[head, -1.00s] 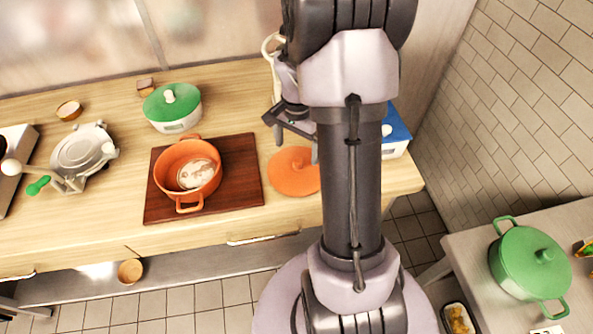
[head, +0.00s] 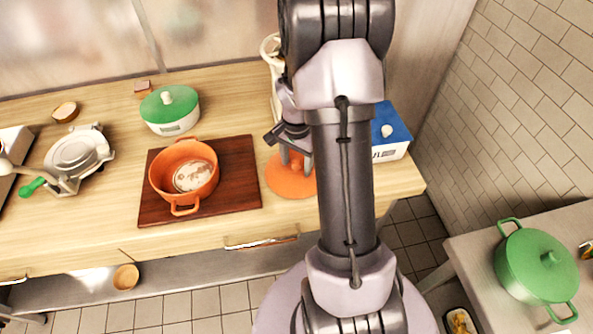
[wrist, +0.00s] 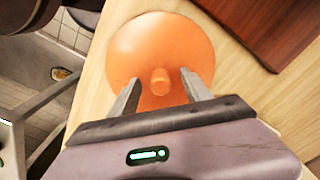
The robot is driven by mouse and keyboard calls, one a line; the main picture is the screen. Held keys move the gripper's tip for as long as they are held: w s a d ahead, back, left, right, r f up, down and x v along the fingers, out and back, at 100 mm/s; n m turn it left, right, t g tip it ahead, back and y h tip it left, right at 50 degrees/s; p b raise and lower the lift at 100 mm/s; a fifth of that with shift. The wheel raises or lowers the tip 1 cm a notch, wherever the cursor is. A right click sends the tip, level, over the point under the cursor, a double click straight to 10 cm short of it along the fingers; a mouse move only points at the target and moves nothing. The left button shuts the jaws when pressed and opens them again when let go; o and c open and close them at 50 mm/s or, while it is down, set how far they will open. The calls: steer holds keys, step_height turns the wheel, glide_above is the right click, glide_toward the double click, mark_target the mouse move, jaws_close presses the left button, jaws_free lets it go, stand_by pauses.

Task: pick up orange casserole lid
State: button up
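The orange casserole lid (head: 289,181) lies flat on the wooden counter, right of the dark red board, partly hidden by my gripper and arm. In the wrist view it is a round orange disc (wrist: 140,50) with a small knob (wrist: 160,80) near its middle. My gripper (wrist: 158,82) is open, with one finger on either side of the knob in that view. In the head view my gripper (head: 296,160) is low over the lid. I cannot tell whether the fingers touch it. The orange casserole (head: 184,175) stands open on the board.
The dark red board (head: 238,175) lies left of the lid. A green-lidded white pot (head: 170,110) stands behind it. A blue-lidded box (head: 390,135) is to the right of my arm. The counter's front edge (head: 210,233) is close to the lid.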

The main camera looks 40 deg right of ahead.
steer(key=shift+s+a+f, duration=0.15)
steer(key=shift+s+f, duration=0.05)
jaws_close()
